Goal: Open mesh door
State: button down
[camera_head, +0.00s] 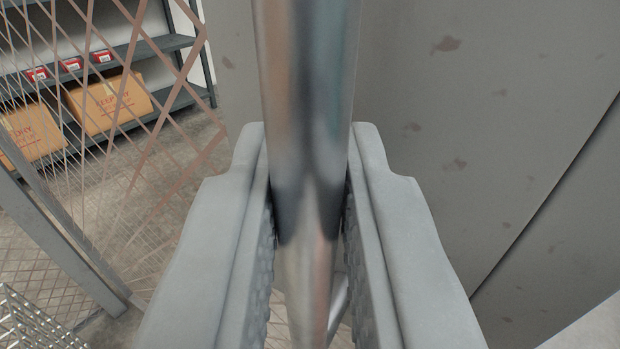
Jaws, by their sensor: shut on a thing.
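My gripper (310,225) fills the lower middle of the head camera view. Its two grey padded fingers are shut on a shiny upright metal bar (306,90), which runs from the top edge down between them. The bar looks like a handle, but its ends are out of view, so I cannot tell what it is fixed to. A mesh door or panel (140,128) of crossed brownish strips shows at the left, beyond the gripper. A grey metal frame post (52,235) runs down its lower left.
Behind the mesh, a grey shelf rack (140,50) holds cardboard boxes (110,103) and small red items (102,56). A large stained grey panel (455,130) with a dark seam fills the right side. Tread-patterned metal (32,322) lies at the lower left. Some floor shows between.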

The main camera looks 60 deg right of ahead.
jog(key=shift+a, duration=0.45)
jog(key=c, duration=1.5)
grip_release()
jog(key=v, duration=1.7)
jog(key=shift+a, duration=0.15)
